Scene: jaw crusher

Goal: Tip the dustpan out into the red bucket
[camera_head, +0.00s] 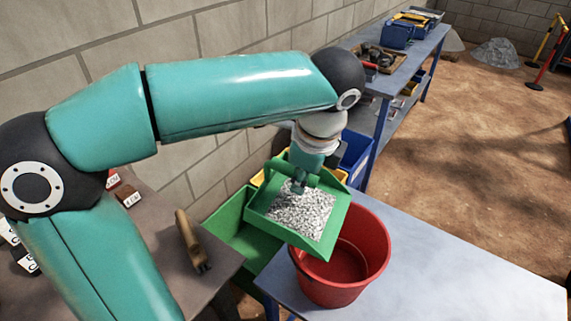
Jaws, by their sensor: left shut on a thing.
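My left gripper (301,181) is shut on the green dustpan (260,206), reaching it from above at its back end. The dustpan holds a layer of pale grey gravel (302,212) and its front edge points down-right in the picture. The red bucket (375,262) stands on the grey-blue table. The dustpan's front part overlaps the bucket's left rim in the head view; whether they touch I cannot tell. The visible part of the bucket's inside shows no gravel; the rest is hidden behind the dustpan. My right gripper is out of view.
A green crate (232,222) stands behind and left of the bucket, with a blue bin (357,150) farther back. A brown-handled tool (188,240) lies on the dark table at left. The grey-blue table (455,265) is clear right of the bucket.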

